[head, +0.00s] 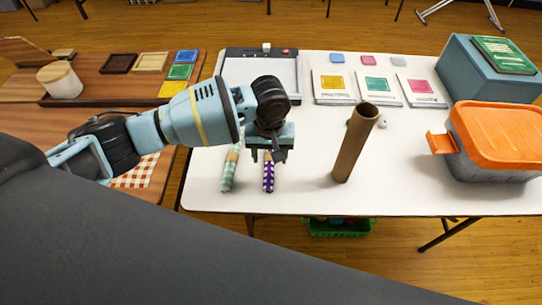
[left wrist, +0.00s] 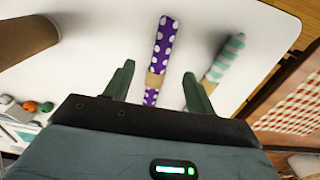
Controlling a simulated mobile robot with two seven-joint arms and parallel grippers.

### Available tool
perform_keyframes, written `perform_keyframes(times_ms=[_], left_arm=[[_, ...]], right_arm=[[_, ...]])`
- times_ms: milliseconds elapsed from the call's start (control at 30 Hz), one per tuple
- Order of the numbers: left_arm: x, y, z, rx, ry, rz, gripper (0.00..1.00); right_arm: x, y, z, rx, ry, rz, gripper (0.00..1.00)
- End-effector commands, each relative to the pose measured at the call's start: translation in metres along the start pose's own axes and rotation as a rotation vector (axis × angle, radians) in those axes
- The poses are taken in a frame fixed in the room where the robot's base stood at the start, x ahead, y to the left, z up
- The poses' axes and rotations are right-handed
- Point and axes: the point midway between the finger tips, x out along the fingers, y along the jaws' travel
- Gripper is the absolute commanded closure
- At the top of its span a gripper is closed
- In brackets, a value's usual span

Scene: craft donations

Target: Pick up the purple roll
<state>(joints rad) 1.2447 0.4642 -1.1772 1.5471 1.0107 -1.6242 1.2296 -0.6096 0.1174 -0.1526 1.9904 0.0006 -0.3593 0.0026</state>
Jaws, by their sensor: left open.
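The purple roll (head: 268,176) with white dots lies on the white table (head: 300,195), below my left gripper (head: 266,155) in the head view. In the left wrist view the purple roll (left wrist: 163,50) has a tan band and its near end shows between the two open fingers of my left gripper (left wrist: 158,85). The fingers are apart from each other and hold nothing. How high they are above the roll is hard to tell. A mint striped roll (head: 229,170) lies just left of the purple one; it shows right of it in the left wrist view (left wrist: 226,58). My right gripper is not in view.
A tall brown tube (head: 355,145) stands upright to the right. A grey box with an orange lid (head: 500,130) is at the right edge. Several booklets (head: 379,87) and a paper trimmer (head: 262,70) lie behind. The table's front edge is close to the rolls.

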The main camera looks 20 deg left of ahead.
Motion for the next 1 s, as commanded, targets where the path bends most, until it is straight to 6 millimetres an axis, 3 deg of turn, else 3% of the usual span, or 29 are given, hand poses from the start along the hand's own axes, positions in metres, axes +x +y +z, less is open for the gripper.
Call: perform_keyframes(times_ms=[167, 400, 733, 1000], left_arm=[[0.02, 0.0, 0.001, 0.001, -0.003, -0.001, 0.44], [0.028, 0.0, 0.0, 0.002, -0.002, -0.001, 0.44], [0.071, -0.002, -0.001, 0.002, -0.002, 0.0, 0.44], [0.075, -0.001, -0.001, 0.002, 0.001, 0.001, 0.44]], right_arm=[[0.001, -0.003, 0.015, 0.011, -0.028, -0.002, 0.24], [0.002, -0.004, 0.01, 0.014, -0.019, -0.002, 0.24], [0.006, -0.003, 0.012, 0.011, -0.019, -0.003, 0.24], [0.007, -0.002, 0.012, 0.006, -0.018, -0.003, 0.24]])
